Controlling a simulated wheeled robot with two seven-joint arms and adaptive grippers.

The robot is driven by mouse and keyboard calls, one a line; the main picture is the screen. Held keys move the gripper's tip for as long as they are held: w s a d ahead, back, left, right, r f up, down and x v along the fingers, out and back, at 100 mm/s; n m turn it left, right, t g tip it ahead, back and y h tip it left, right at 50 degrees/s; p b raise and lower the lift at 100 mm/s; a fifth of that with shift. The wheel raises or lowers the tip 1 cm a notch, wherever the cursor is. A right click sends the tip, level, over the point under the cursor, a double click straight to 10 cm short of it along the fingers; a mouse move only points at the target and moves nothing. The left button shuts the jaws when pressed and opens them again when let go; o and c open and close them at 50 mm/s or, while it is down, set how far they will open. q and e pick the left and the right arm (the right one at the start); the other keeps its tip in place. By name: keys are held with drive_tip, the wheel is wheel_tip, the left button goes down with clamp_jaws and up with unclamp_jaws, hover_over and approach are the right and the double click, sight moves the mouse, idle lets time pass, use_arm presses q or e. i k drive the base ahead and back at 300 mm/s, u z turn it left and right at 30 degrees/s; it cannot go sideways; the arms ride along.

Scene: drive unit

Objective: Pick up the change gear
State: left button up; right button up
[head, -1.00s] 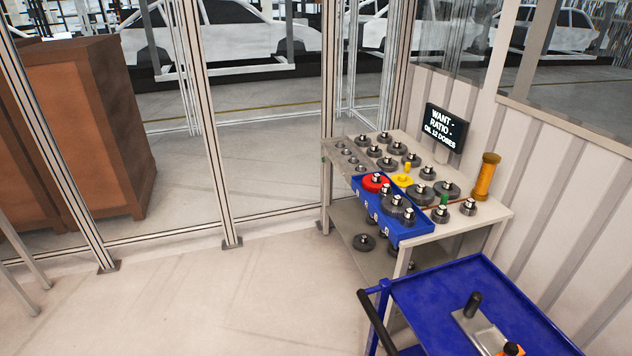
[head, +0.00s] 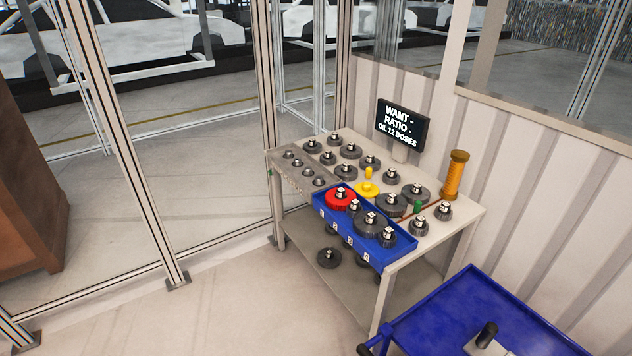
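Several dark grey gears with pale square labelled hubs stand in rows on a light table (head: 436,249); one large gear (head: 391,204) is near the middle. A blue tray (head: 347,240) at the table's front edge holds a red gear (head: 340,198) and several dark gears, one of them large (head: 371,224). A yellow gear-like piece (head: 367,189) lies behind the tray. I cannot tell which one is the change gear. Neither of my grippers is in view.
A black sign (head: 403,124) reads "WANT - RATIO - OIL 12 DOSES". An amber cylinder (head: 455,175) stands at the table's right corner. A blue cart (head: 470,308) is at the front right. A lower shelf (head: 325,270) holds more gears. The floor on the left is open, inside framed panels.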

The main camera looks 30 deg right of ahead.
sight(338, 199)
drive_tip(key=i, duration=3.45)
drive_tip(key=z, duration=3.45)
